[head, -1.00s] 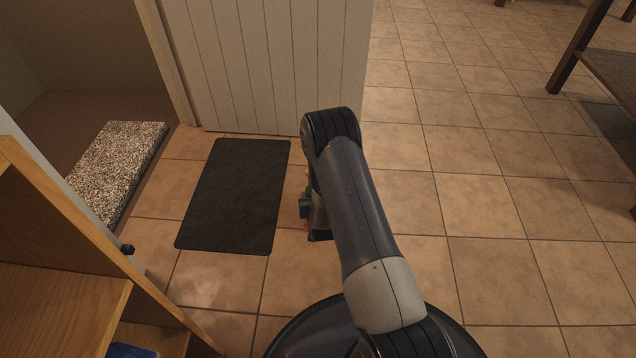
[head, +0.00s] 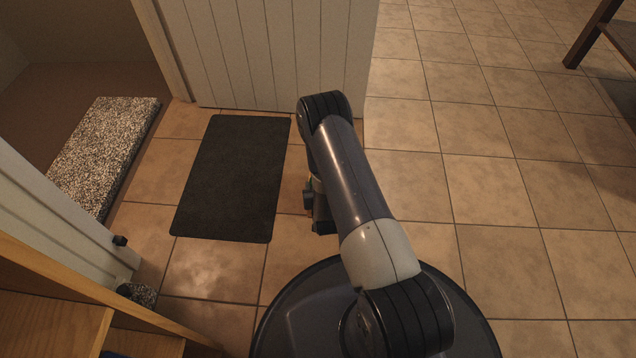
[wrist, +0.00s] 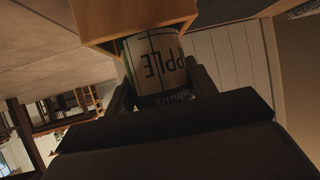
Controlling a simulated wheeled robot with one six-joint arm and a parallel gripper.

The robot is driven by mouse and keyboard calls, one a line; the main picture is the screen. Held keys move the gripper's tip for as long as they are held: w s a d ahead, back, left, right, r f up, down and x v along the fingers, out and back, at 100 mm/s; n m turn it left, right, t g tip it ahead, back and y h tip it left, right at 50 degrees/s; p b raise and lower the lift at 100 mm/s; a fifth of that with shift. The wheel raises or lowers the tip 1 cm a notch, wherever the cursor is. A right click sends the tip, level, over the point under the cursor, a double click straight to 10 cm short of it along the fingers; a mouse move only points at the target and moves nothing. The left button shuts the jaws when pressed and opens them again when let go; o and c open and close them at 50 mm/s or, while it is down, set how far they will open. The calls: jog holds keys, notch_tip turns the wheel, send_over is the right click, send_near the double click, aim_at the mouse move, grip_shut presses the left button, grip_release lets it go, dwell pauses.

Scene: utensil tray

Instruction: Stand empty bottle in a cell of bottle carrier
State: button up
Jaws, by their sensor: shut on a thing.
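In the wrist view, my gripper (wrist: 160,92) is shut on a pale, rounded thing (wrist: 158,62) with a dark-lettered label reading "APPLE" upside down. It may be the bottle, but its full shape is hidden. A tan, box-shaped part (wrist: 140,18) covers its far end, and I cannot tell whether it belongs to the held thing. In the head view, my gripper (head: 318,212) hangs above the floor beside the mat, mostly hidden by my arm, with a speck of green showing. No bottle carrier can be made out.
A dark mat (head: 232,178) lies on the tiled floor before a pale panelled door or wall (head: 270,50). A speckled slab (head: 105,150) lies at the left. A wooden shelf unit (head: 60,310) stands close at lower left. A dark table's leg (head: 590,35) shows upper right. Tiles at right are clear.

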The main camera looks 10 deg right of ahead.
jog(key=o, duration=1.1)
jog(key=shift+s+r, duration=0.1)
jog(key=p+v, duration=0.4)
jog(key=v, duration=0.8)
